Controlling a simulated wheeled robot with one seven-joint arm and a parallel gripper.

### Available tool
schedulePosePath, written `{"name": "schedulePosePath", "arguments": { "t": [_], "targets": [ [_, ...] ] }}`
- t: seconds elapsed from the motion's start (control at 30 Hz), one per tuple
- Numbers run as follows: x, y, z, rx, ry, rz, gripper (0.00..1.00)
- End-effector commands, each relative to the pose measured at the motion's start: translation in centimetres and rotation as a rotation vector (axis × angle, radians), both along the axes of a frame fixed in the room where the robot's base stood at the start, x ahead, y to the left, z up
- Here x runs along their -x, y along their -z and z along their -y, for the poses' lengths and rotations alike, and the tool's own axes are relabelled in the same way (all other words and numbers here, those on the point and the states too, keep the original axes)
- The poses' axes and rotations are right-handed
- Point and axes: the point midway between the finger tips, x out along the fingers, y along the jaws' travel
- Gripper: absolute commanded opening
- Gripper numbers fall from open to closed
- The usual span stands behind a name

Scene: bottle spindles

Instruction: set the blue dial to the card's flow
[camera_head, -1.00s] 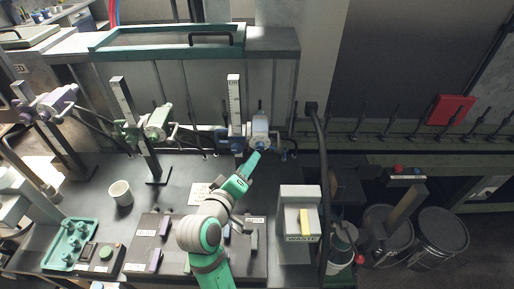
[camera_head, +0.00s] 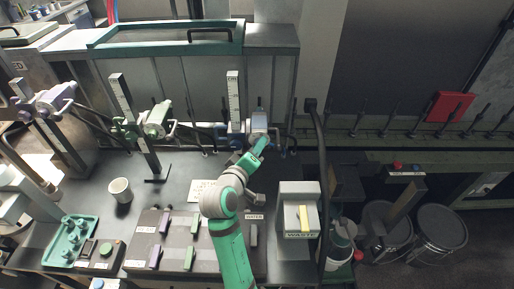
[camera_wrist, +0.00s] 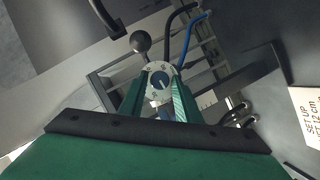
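The blue dial (camera_wrist: 159,83) shows in the wrist view as a dark blue knob inside a white numbered ring. It sits on the front of the white and blue unit (camera_head: 259,122) on the right stand in the head view. My gripper (camera_wrist: 161,92) is open, its two green fingers on either side of the dial in the picture. I cannot tell whether they touch the knob. In the head view my gripper (camera_head: 262,146) is right at the unit and hides the dial.
Green (camera_head: 157,120) and purple (camera_head: 56,100) units stand to the left. A white cup (camera_head: 120,190), a green tray (camera_head: 48,252) and a panel with coloured levers (camera_head: 176,222) are on the bench. A waste box (camera_head: 300,222) and a black upright hose stand at right.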

Motion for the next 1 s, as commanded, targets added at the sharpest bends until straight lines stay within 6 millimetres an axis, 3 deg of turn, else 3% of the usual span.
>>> {"name": "schedulePosePath", "arguments": {
  "t": [0.03,0.1,0.57,1.0],
  "targets": [
    [0.01,0.0,0.05,0.0,0.001,-0.001,0.17],
    [0.02,0.01,0.07,0.0,0.001,-0.001,0.02],
    [-0.03,-0.16,0.14,-0.092,-0.001,0.001,0.02],
    [-0.05,-0.39,0.42,-0.453,-0.008,0.002,0.02]
  ]
}}
